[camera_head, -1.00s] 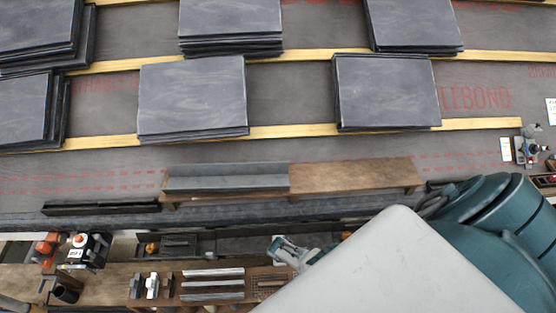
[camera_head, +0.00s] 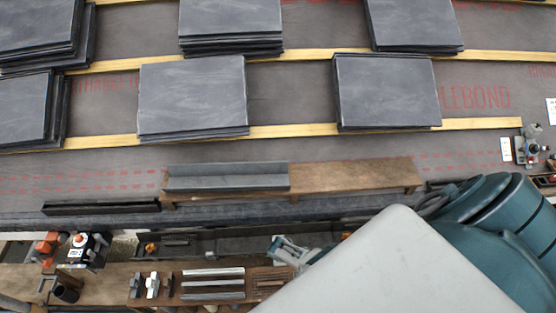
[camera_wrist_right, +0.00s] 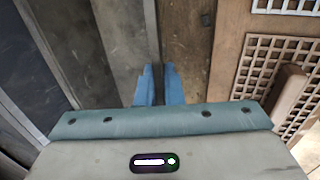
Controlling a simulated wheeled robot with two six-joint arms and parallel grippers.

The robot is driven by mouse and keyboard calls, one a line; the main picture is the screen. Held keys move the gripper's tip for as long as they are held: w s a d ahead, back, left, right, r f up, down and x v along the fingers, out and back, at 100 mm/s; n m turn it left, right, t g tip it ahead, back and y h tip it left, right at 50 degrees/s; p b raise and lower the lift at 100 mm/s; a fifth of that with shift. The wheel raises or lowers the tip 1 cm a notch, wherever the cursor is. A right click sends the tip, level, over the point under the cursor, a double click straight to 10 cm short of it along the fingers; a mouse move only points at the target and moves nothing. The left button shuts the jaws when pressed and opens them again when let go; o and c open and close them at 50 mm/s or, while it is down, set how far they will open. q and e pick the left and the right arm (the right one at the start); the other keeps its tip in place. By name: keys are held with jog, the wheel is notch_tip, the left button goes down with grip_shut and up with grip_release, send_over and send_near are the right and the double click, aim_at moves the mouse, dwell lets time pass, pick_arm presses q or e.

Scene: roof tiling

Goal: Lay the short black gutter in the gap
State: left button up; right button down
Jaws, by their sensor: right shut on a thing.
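My right gripper (camera_head: 284,250) is at the lower middle of the head view, over the strip between the eave and the bench. In the right wrist view its blue fingertips (camera_wrist_right: 158,85) are close together and shut on a thin dark edge (camera_wrist_right: 155,42). That edge looks like the wall of a dark gutter piece, whose full shape I cannot make out. A black trough-like length (camera_head: 100,208) lies along the roof edge at the left. A dark length (camera_head: 240,241) runs below the eave beside my right gripper. My left gripper is not in view.
A wooden plank (camera_head: 355,177) along the eave carries a grey channel (camera_head: 228,178). Slate stacks (camera_head: 192,95) rest on yellow battens (camera_head: 290,131). Tools (camera_head: 85,248) and metal strips (camera_head: 213,284) lie at the lower left. Lattice panels (camera_wrist_right: 262,65) are right of the gripper in the wrist view.

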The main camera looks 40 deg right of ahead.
dwell(0.3)
jog(key=c, duration=1.1)
grip_release()
jog(key=shift+r, duration=0.1)
jog(key=shift+r+p, duration=0.55)
jog(key=shift+p, duration=0.05)
notch_tip(320, 180, up, 2)
jog(key=shift+r+p, duration=0.2)
jog(key=shift+p, duration=1)
notch_tip(320, 180, up, 5)
jog(key=p, duration=0.5)
jog(key=shift+r, duration=0.2)
